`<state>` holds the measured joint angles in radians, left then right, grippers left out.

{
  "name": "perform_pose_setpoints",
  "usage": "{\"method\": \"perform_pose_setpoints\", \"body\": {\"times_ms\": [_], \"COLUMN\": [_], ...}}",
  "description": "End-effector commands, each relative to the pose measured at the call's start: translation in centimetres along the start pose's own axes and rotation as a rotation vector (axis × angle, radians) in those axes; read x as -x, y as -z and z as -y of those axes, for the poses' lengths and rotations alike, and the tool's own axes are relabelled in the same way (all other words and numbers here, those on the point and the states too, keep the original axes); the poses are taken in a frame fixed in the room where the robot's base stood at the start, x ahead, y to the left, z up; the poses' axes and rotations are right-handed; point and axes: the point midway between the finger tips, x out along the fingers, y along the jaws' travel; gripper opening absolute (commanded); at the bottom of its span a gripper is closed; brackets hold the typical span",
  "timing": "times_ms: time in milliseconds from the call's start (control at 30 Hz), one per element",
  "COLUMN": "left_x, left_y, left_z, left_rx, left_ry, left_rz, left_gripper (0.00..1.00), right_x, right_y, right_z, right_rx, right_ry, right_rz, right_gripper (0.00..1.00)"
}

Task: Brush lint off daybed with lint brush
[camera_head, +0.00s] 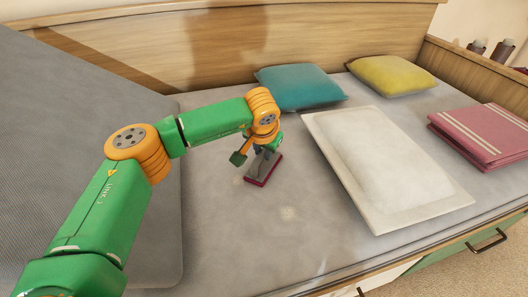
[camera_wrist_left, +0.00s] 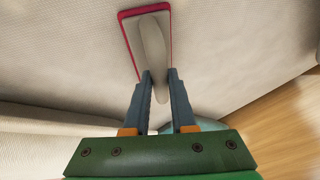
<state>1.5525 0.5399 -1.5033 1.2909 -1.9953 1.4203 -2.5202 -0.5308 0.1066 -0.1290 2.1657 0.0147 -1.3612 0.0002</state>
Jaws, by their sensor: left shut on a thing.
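The daybed (camera_head: 225,235) has a grey mattress with a wooden back. My left gripper (camera_head: 266,149) reaches over the middle of the mattress and is shut on the lint brush (camera_head: 262,171), a grey brush with a dark red edge. In the left wrist view, the fingers of the left gripper (camera_wrist_left: 158,82) close around the brush's pale handle, and the flat head of the lint brush (camera_wrist_left: 131,34) points away from me. The brush is at or just above the mattress; I cannot tell if it touches. A pale lint patch (camera_head: 289,214) lies just in front of the brush. My right gripper is not in view.
A white cushion (camera_head: 385,165) lies right of the brush. Teal (camera_head: 300,88) and yellow (camera_head: 390,76) pillows lie along the back. A folded pink blanket (camera_head: 483,135) lies at the far right. A large grey cushion (camera_head: 60,130) fills the left. The front mattress is clear.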

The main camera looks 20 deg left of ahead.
Motion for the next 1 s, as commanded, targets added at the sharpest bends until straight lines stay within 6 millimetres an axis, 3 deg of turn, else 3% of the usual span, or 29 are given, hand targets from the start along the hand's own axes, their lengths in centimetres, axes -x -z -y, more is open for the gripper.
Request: {"method": "perform_pose_setpoints", "body": {"times_ms": [467, 767, 1000], "left_x": [5.6, 5.5, 7.8], "left_y": [2.3, 2.3, 3.2], "left_z": [1.2, 1.2, 1.7], "left_rx": [0.0, 0.0, 0.0], "left_ry": [-0.001, -0.001, -0.001], "left_rz": [0.0, 0.0, 0.0], "left_gripper": [0.0, 0.0, 0.0], "right_x": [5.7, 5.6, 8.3], "right_y": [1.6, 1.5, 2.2], "right_z": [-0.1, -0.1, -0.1], "right_rx": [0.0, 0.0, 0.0], "right_ry": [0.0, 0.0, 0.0], "right_rz": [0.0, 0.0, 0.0], "right_gripper": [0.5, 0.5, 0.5]}}
